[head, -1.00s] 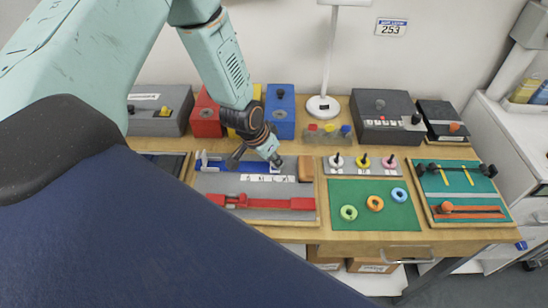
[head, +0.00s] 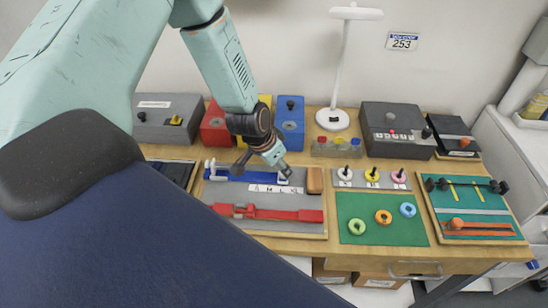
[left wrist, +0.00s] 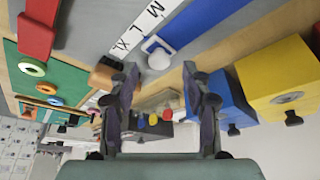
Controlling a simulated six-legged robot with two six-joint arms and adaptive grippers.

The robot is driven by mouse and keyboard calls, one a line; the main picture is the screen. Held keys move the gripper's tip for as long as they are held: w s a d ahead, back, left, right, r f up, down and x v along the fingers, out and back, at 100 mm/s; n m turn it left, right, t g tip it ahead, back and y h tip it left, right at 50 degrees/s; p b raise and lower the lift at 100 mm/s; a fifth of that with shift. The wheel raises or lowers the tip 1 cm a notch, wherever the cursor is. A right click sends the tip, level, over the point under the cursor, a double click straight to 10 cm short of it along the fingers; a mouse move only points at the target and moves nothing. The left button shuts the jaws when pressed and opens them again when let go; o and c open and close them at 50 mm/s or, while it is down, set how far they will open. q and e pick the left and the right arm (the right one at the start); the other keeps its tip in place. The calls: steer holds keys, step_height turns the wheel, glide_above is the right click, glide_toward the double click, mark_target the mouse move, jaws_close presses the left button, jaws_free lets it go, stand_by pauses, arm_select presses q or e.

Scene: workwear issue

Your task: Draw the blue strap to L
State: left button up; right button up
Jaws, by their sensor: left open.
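The blue strap (head: 232,175) lies flat along the back of the grey board (head: 315,203), with a white pull tab (left wrist: 157,52) at its right end. A white strip (head: 275,189) beside it bears size letters; M, L and XL are readable in the left wrist view. There the tab stands about beside L, its exact alignment hard to judge. My left gripper (head: 286,172) is just above the tab end in the head view. It is open in the left wrist view (left wrist: 163,88), with nothing between its fingers and the tab beyond them. My right gripper is not in view.
A red strap (head: 285,215) lies in front on the same board, and a brown block (head: 315,180) sits at its right end. Blue (head: 290,125) and yellow boxes stand behind. A lamp (head: 332,118) and a green mat (head: 375,232) with rings are to the right.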

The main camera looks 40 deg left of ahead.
arm_select(q)
steer(key=shift+v, duration=2.65)
steer(key=shift+s, duration=0.1)
